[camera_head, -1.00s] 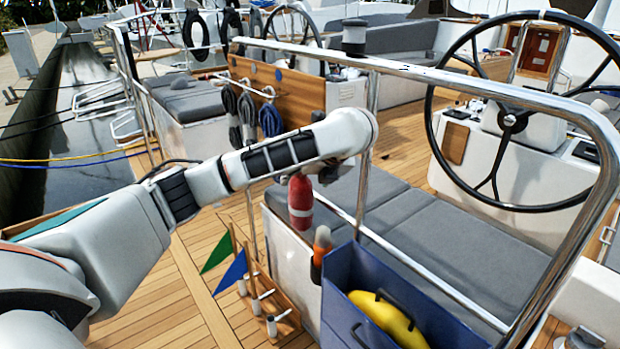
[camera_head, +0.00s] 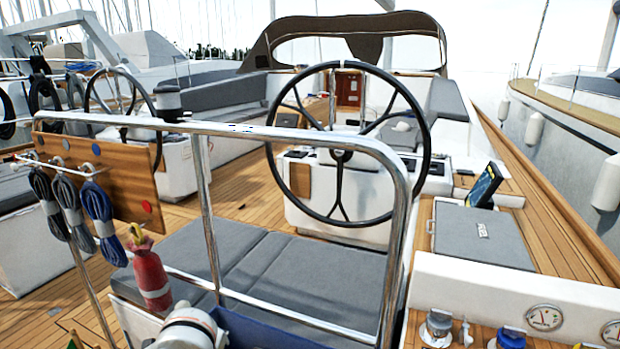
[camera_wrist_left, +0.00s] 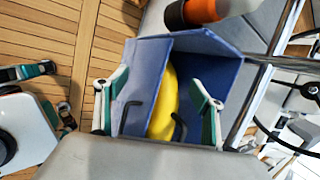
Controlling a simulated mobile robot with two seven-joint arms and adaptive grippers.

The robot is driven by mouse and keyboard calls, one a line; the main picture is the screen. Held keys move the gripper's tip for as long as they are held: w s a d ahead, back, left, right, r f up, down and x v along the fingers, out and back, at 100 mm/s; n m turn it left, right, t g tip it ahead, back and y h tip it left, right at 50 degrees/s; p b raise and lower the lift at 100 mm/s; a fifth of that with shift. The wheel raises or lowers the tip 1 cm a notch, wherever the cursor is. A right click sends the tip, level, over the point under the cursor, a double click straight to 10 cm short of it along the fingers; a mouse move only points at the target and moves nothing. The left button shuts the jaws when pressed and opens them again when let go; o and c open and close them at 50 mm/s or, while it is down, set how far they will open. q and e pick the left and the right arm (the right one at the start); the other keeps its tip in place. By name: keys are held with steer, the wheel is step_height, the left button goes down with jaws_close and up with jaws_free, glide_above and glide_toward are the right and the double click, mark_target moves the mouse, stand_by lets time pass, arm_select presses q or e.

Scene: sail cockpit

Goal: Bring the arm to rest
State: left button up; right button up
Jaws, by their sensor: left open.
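My left gripper (camera_wrist_left: 158,88) is in the left wrist view, its two green-padded fingers wide apart. Nothing is gripped between them. Beyond the fingers is an open blue box (camera_wrist_left: 208,68) with a yellow thing (camera_wrist_left: 166,105) and dark handles in it. In the head view only a white piece of my left arm (camera_head: 190,330) shows at the bottom edge, just below the red extinguisher (camera_head: 150,275). The blue box (camera_head: 262,330) is partly cut off there.
A steel rail (camera_head: 290,133) arches over the grey bench cushions (camera_head: 290,270). Behind it stands a large steering wheel (camera_head: 425,120). Coiled ropes (camera_head: 75,205) hang at left. A gauge panel (camera_head: 580,305) is at lower right. An orange and black thing (camera_wrist_left: 205,10) lies near the box.

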arm_select(q)
steer(key=s+a+f+n+t+y, duration=0.1)
steer(key=s+a+f+n+y, duration=0.1)
steer(key=s+a+n, duration=0.65)
steer(key=s+a+f+n+t+y, duration=0.15)
steer(key=s+a+n, duration=0.4)
steer(key=s, duration=0.55)
steer(key=d+f+n+t+h, duration=0.1)
steer(key=d+f+h, duration=0.2)
steer(key=d+f, duration=0.3)
steer(key=d+f+n+t+h, duration=0.1)
steer(key=d+f+h, duration=0.3)
steer(key=d+f, duration=0.3)
step_height(320, 180, down, 4)
steer(key=shift+f+n, duration=0.15)
steer(key=shift+n, duration=0.25)
steer(key=shift+w, duration=0.1)
